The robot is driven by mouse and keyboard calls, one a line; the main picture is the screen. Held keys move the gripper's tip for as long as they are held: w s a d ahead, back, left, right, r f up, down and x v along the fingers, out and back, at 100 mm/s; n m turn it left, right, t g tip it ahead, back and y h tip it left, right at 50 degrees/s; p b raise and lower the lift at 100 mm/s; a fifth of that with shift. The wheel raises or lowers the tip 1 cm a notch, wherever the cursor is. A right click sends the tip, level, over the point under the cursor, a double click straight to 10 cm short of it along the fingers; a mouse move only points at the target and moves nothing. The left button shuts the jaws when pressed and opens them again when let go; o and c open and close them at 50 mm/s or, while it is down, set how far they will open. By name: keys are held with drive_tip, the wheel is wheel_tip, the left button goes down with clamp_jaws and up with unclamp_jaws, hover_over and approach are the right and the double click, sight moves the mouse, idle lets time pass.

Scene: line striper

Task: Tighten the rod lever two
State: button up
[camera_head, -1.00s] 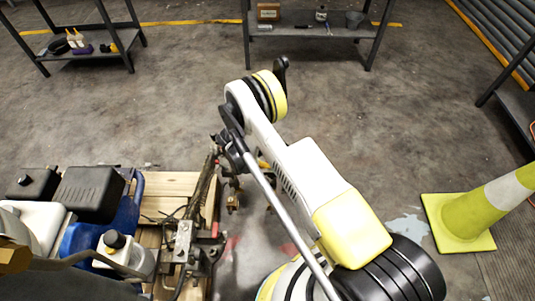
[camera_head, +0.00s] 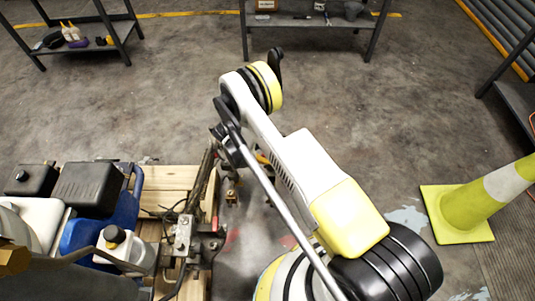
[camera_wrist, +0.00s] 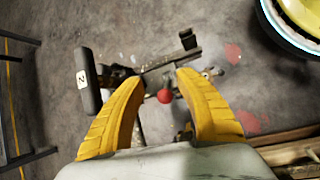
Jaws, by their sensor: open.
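A black handle with a white label marked "2" (camera_wrist: 82,80) shows at the left in the wrist view, joined to a dark metal rod assembly (camera_wrist: 128,76). My gripper (camera_wrist: 160,76) has two yellow fingers spread apart, with nothing held between them. The labelled handle lies to the left of the left fingertip, outside the jaws. A red ball knob (camera_wrist: 164,96) appears between the fingers, apparently below them. In the head view the fingers are hidden by my arm, and I cannot make out the labelled handle there.
The line striper (camera_head: 100,215) stands on a wooden pallet (camera_head: 180,180) at the lower left. A yellow cone (camera_head: 470,208) stands on the right. Shelves (camera_head: 310,20) stand at the back. The concrete floor between is clear.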

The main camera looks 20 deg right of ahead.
drive_tip(key=v, duration=1.2)
drive_tip(key=s+d+r+m+t+y, duration=0.1)
drive_tip(key=d+r+m+y, duration=0.1)
drive_tip(key=r, duration=1.2)
drive_tip(key=s+d+r+m+t+y, duration=0.2)
drive_tip(key=r+m, duration=0.1)
drive_tip(key=r, duration=1.1)
drive_tip(key=s+d+r+m+t+y, duration=0.1)
drive_tip(key=s+r+m+t, duration=0.1)
drive_tip(key=s+r, duration=0.3)
drive_tip(key=s+d+r+m+t+y, duration=0.1)
drive_tip(key=s+r+m, duration=0.4)
drive_tip(key=s, duration=0.8)
drive_tip(key=shift+s+t+y, duration=0.4)
drive_tip(key=shift+t+y, duration=0.1)
drive_tip(key=shift+t, duration=0.2)
